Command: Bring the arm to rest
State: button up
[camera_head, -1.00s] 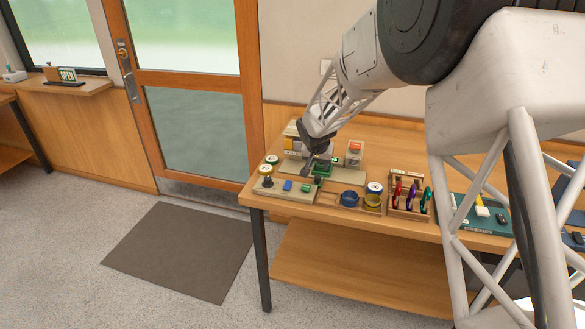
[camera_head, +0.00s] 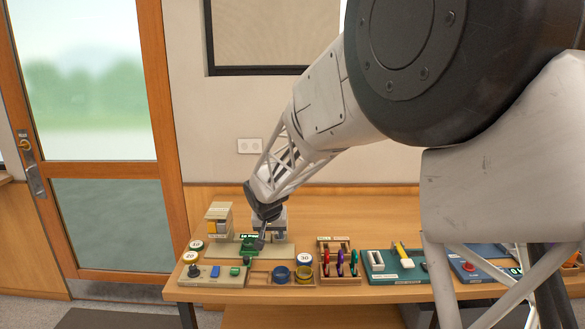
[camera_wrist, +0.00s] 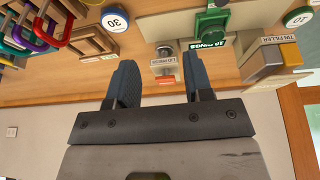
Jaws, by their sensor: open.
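My gripper (camera_head: 261,242) hangs over the left part of the wooden bench (camera_head: 330,293), low among the small stations there. In the wrist view my gripper's two dark blue fingers (camera_wrist: 157,82) are apart, with nothing held between them. The lid press (camera_wrist: 165,62) shows beyond and between the fingertips in that view. A green labelled piece (camera_wrist: 210,30) is to its right. In the head view my gripper partly hides the items behind it, and I cannot tell whether it touches any of them.
The tin filler (camera_wrist: 270,62) stands at the right of the wrist view.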

jog(key=s+d+r, duration=0.5)
jog(key=s+d, duration=0.4)
jog(key=s, duration=0.2)
jog(key=s+d+r, duration=0.6)
jog(key=s+d, duration=0.2)
jog(key=s, duration=0.2)
jog(key=s+d, duration=0.4)
jog(key=s, duration=0.8)
jog(key=s+d+f+g, duration=0.1)
jog(key=s+d, duration=0.3)
jog(key=s, duration=0.8)
jog(key=shift+d+f+g, duration=0.15)
jog(key=shift+g, duration=0.15)
